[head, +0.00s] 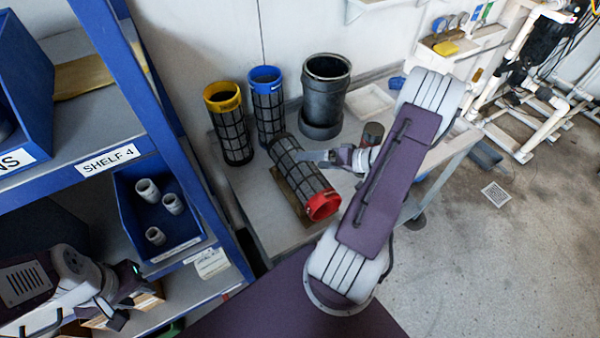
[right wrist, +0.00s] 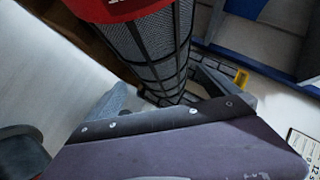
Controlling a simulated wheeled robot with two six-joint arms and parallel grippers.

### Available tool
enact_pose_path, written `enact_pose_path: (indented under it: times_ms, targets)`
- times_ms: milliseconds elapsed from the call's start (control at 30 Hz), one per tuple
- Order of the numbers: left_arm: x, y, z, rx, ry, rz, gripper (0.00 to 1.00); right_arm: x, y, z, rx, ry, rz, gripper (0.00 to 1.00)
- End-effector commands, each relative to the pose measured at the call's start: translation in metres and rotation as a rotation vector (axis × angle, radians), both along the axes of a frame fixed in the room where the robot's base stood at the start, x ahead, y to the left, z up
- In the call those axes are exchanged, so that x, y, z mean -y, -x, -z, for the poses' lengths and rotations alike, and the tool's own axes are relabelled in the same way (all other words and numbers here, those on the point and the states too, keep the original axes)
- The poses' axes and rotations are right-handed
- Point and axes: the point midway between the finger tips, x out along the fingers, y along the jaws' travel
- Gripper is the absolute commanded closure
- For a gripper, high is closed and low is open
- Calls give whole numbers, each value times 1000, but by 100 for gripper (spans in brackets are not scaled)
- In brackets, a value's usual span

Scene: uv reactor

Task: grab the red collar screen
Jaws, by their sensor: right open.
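The red collar screen (head: 300,176) is a dark mesh cylinder lying on its side on the grey table, its red collar (head: 322,205) toward the front. In the right wrist view its red collar (right wrist: 110,8) is at the top, and its mesh body (right wrist: 150,50) runs down between the finger directions. My right gripper (head: 318,156) is open at the screen's middle, with no grip on it. Its fingers also show in the right wrist view (right wrist: 162,92); whether they touch the mesh I cannot tell. My left gripper (head: 132,297) is far off by the lower shelf, its fingers apart and empty.
A yellow collar screen (head: 230,130) and a blue collar screen (head: 267,105) stand upright behind. A dark grey canister (head: 325,95) stands further right. The blue shelf frame (head: 150,100) borders the table's left.

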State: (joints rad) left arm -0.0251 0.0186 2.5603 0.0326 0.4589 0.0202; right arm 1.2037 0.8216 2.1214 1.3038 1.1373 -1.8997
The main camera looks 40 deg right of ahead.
Motion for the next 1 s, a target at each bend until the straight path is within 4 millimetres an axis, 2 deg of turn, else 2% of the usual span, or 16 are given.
enact_pose_path:
  times_ms: [133, 400, 667, 800, 900, 1000]
  targets:
    - [0, 0, -2, 0, 0, 0, 64, -3, -4, 2, -2, -1, -1, 0]
    - [0, 0, -11, 0, 0, 0, 64, -22, -38, 22, -2, 0, -2, 0]
    - [0, 0, -10, 0, 0, 0, 64, -24, -42, 25, -1, 1, 1, 0]
    - [0, 0, -10, 0, 0, 0, 64, -23, -42, 24, -1, 1, 0, 39]
    - [0, 0, -10, 0, 0, 0, 64, -23, -42, 24, -1, 1, 0, 62]
    - [0, 0, -10, 0, 0, 0, 64, -23, -42, 24, 0, 1, 0, 62]
